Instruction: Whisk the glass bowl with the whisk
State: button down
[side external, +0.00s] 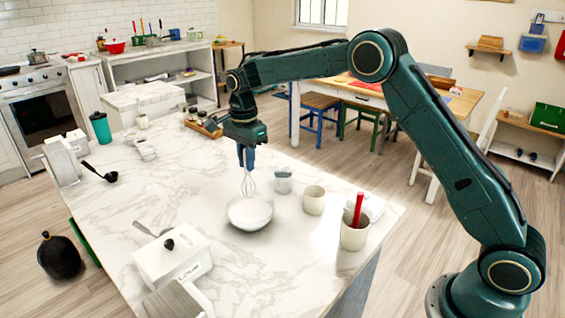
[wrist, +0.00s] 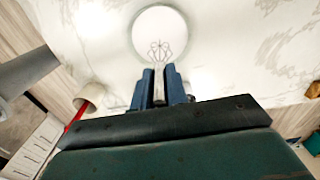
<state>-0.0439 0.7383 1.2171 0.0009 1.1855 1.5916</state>
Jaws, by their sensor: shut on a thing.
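The glass bowl (side external: 250,214) stands on the white marble counter and looks filled with something white. It also shows at the top of the wrist view (wrist: 160,20). The whisk (side external: 249,184) hangs wires down over the bowl. In the wrist view its wire loops (wrist: 160,50) show against the white of the bowl. My gripper (side external: 246,162) is shut on the whisk's handle, directly above the bowl. In the wrist view the blue fingers (wrist: 160,88) close on the handle from both sides. I cannot tell whether the wire tips touch the contents.
A glass (side external: 283,181), a cream cup (side external: 314,200) and a cup with a red utensil (side external: 354,232) stand right of the bowl. A white box (side external: 172,262) stands front left. A ladle (side external: 104,174) and a teal tumbler (side external: 100,128) are further left. The counter left of the bowl is clear.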

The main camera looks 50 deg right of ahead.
jog(key=shift+r, duration=1.65)
jog(key=shift+s, duration=0.1)
